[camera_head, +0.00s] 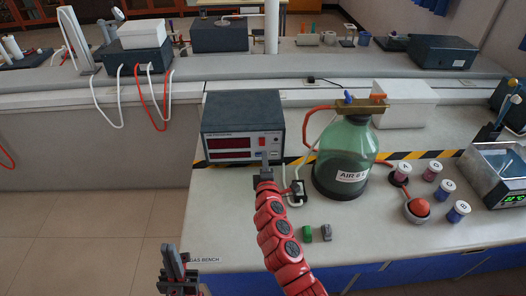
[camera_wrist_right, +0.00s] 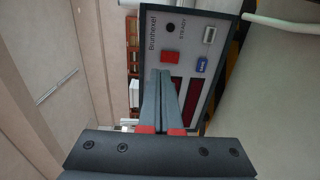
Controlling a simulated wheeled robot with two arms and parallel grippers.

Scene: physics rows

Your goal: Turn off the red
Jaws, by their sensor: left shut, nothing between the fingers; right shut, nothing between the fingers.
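A dark box-shaped instrument (camera_head: 243,99) stands on the bench with a grey front panel and a dark red display (camera_head: 228,143). In the right wrist view its panel carries a red square button (camera_wrist_right: 171,57), a blue switch (camera_wrist_right: 201,64) and a white switch (camera_wrist_right: 209,35). My right gripper (camera_head: 264,155) is shut and empty, in front of the panel's right part. In the wrist view its fingertips (camera_wrist_right: 160,72) lie close to the red button; I cannot tell whether they touch. My left gripper (camera_head: 174,254) is shut and empty, low in front of the bench edge.
A green glass jar (camera_head: 345,155) with an orange hose stands right of the instrument. Several small labelled jars (camera_head: 432,171) and a red ball (camera_head: 419,207) are further right.

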